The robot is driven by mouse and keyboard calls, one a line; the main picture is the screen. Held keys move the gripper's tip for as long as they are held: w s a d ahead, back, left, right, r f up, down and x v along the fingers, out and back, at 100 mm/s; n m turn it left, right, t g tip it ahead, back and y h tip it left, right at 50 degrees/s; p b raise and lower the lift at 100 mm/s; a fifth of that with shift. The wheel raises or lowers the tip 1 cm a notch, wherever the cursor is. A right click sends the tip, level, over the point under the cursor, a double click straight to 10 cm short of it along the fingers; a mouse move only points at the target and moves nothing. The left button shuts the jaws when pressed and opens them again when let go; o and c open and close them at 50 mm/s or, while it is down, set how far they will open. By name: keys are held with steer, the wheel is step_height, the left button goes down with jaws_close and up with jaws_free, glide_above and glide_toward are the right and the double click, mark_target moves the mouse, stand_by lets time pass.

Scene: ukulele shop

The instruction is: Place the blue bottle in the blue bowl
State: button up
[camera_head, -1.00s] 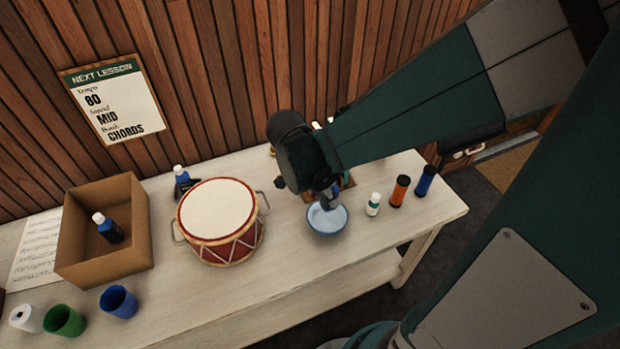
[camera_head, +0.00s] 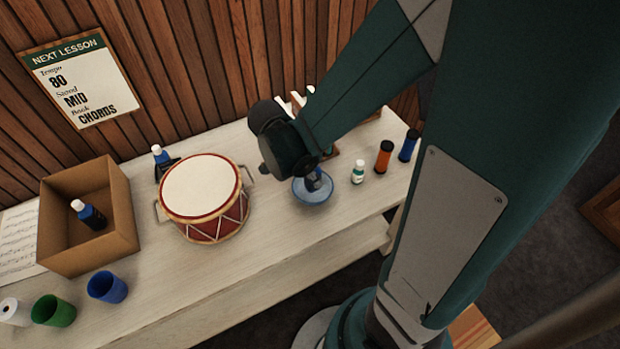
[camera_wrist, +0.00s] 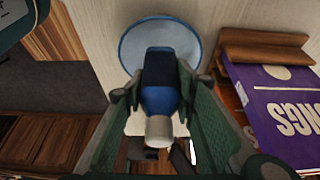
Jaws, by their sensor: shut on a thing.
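My gripper (camera_wrist: 160,100) is shut on a blue bottle (camera_wrist: 160,98) with a pale cap. In the wrist view the cap points toward the camera and the dark far end lies over the light-blue bowl (camera_wrist: 133,45). In the head view the bowl (camera_head: 311,201) stands on the table right of the drum. The held bottle (camera_head: 313,182) shows at or just above the bowl's inside. I cannot tell whether it touches the bottom. My arm hides most of the gripper in the head view.
A red drum (camera_head: 205,200) stands left of the bowl. A small white bottle (camera_head: 358,172), an orange container (camera_head: 384,156) and a dark blue one (camera_head: 408,145) stand right. A cardboard box (camera_head: 60,250) holds another blue bottle (camera_head: 88,213). A purple book (camera_wrist: 275,105) is beside the bowl.

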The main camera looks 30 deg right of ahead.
stand_by(0.3)
steer(key=shift+f+b, duration=0.55)
steer(key=shift+f, duration=1.55)
steer(key=shift+f, duration=0.15)
steer(key=o, duration=1)
steer(key=shift+c, duration=0.2)
steer(key=shift+r, duration=0.2)
steer(key=p+v, duration=0.2)
steer(key=v, duration=1)
steer(key=shift+p, duration=0.35)
